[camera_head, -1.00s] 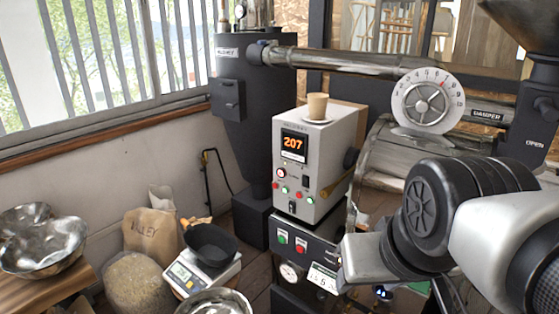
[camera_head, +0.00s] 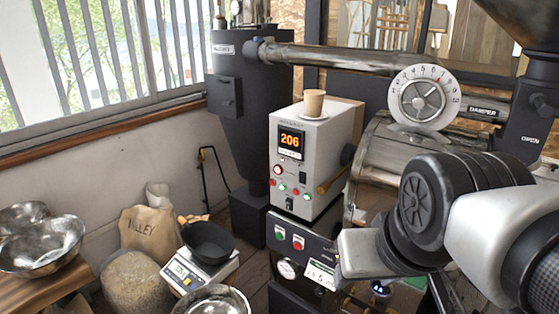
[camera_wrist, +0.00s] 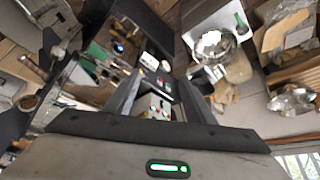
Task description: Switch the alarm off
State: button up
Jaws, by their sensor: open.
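The grey control box (camera_head: 309,160) stands in the middle of the head view, its front facing me. Its display (camera_head: 291,141) reads 206 in orange. Below are a round red-ringed control (camera_head: 277,170), a black rocker switch (camera_head: 303,178) and a row of small red and green buttons or lamps (camera_head: 284,187). The labels are too small to read, so I cannot tell which one is the alarm. In the wrist view my gripper (camera_wrist: 163,80) is open and empty, with a panel with red controls (camera_wrist: 160,107) seen between the fingers. The head view does not clearly show the fingertips.
A paper cup (camera_head: 314,102) on a saucer stands on the box. Below it is a dark panel with green and red buttons (camera_head: 290,238). A scale with a black pan (camera_head: 208,243), sacks (camera_head: 148,238) and steel bowls (camera_head: 40,240) lie left. The roaster drum (camera_head: 385,150) stands right.

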grip_shut()
dwell(1.5)
